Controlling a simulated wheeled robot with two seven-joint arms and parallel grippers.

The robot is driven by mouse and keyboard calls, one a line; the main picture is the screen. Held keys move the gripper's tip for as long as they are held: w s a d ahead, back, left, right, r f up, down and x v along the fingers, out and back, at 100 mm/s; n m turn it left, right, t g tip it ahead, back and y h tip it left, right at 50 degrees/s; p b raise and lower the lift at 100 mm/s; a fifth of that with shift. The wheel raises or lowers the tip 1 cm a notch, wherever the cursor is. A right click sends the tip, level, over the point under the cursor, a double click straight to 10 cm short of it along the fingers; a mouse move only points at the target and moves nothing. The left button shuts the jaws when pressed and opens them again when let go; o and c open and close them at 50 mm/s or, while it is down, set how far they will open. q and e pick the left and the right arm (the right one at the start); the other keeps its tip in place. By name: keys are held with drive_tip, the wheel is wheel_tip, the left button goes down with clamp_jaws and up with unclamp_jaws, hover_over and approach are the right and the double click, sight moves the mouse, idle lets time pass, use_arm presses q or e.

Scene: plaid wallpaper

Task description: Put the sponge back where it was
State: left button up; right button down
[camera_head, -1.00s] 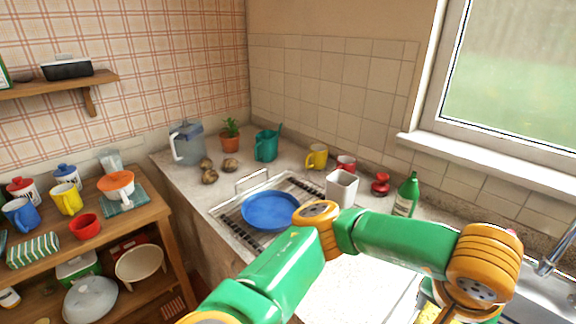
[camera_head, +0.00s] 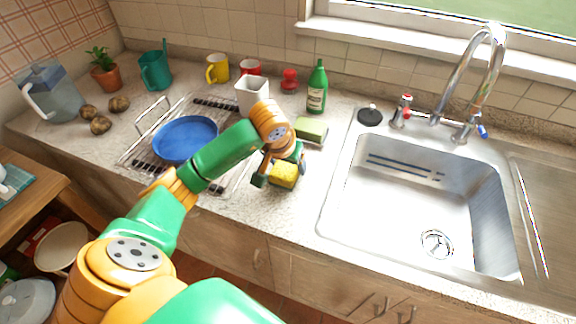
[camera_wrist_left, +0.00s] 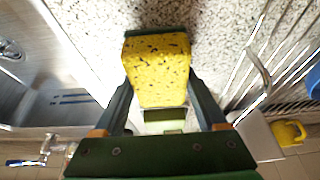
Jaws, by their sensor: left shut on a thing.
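A yellow sponge with dark specks and a dark green scouring side (camera_head: 284,176) is held between the fingers of my left gripper (camera_head: 279,171), over the counter left of the sink. In the left wrist view the sponge (camera_wrist_left: 158,70) fills the gap between the fingers of the left gripper (camera_wrist_left: 160,88). I cannot tell whether it touches the counter. A second sponge, with a green top (camera_head: 311,128), lies on the counter behind it, by the sink's back left corner. My right gripper is not in view.
The steel sink (camera_head: 425,205) is to the right, with a tap (camera_head: 475,80). A green bottle (camera_head: 317,88), a white square pot (camera_head: 252,95) and a rack (camera_head: 142,150) with a blue plate (camera_head: 185,138) stand nearby. The counter in front of the gripper is clear.

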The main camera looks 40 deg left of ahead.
use_arm(q)
drive_tip(key=shift+d+f, duration=0.15)
drive_tip(key=shift+f, duration=0.75)
drive_tip(key=o, duration=1.2)
drive_tip(key=shift+o, duration=0.2)
drive_tip(key=shift+r, duration=0.3)
drive_tip(key=shift+s+r, duration=0.1)
drive_tip(key=shift+r, duration=0.25)
drive_tip(key=v, duration=1)
drive_tip(key=shift+s+r, duration=0.3)
drive_tip(key=shift+r, duration=0.2)
